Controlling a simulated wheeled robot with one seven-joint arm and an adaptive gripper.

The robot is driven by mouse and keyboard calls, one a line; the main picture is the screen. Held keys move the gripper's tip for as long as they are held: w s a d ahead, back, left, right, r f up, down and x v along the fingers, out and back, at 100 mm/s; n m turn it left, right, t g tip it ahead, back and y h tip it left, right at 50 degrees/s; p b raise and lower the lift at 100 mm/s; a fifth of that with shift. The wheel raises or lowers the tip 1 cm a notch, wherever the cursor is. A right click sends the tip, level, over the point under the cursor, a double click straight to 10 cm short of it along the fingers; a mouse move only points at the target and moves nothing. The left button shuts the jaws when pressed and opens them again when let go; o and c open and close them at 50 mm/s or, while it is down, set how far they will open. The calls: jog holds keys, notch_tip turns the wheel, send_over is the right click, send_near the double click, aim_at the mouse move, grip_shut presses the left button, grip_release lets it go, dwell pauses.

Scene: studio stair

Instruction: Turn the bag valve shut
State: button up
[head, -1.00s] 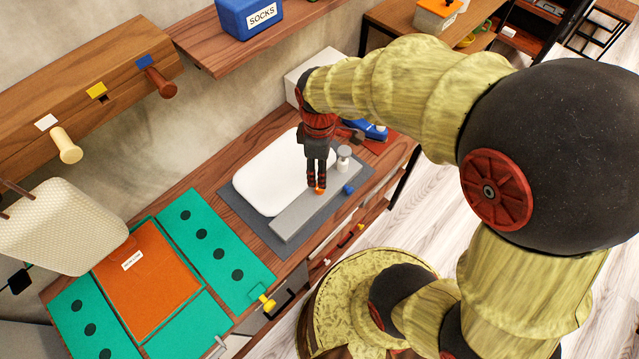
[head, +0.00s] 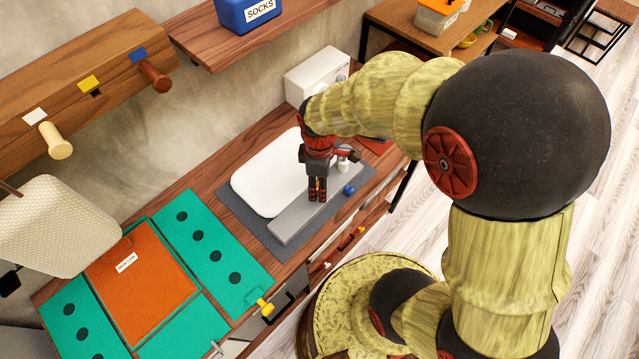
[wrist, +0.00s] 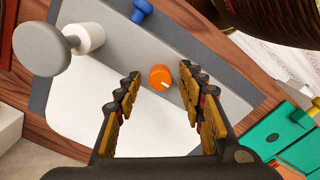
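The white bag (head: 265,180) lies on a grey mat (head: 250,219) beside a raised grey bar (head: 293,222). In the wrist view an orange round knob (wrist: 161,77) with a white pointer line sits on the grey bar, next to the white bag (wrist: 85,110). I take the knob for the valve; it is hidden behind my fingers in the head view. My gripper (head: 317,196) points down over the bar. In the wrist view my gripper (wrist: 159,76) is open, one fingertip on each side of the knob, with gaps showing. I cannot tell how far above it the tips are.
A white box (head: 316,74) stands behind. Green panels (head: 212,250) and an orange panel (head: 146,285) lie on the bench at left.

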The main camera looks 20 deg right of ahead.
jog(key=shift+c, duration=1.1)
jog(key=c, duration=0.7)
grip_shut()
jog(key=shift+r+m+p, duration=0.1)
jog(key=shift+m+p, duration=0.2)
jog(key=m+p, duration=0.2)
jog(key=m, duration=0.2)
jog(key=shift+m+p, duration=0.3)
jog(key=shift+p, duration=0.1)
jog(key=m+p, duration=0.3)
jog(key=m, duration=0.3)
jog(key=shift+m, duration=0.3)
jog(key=o, duration=0.9)
grip_release()
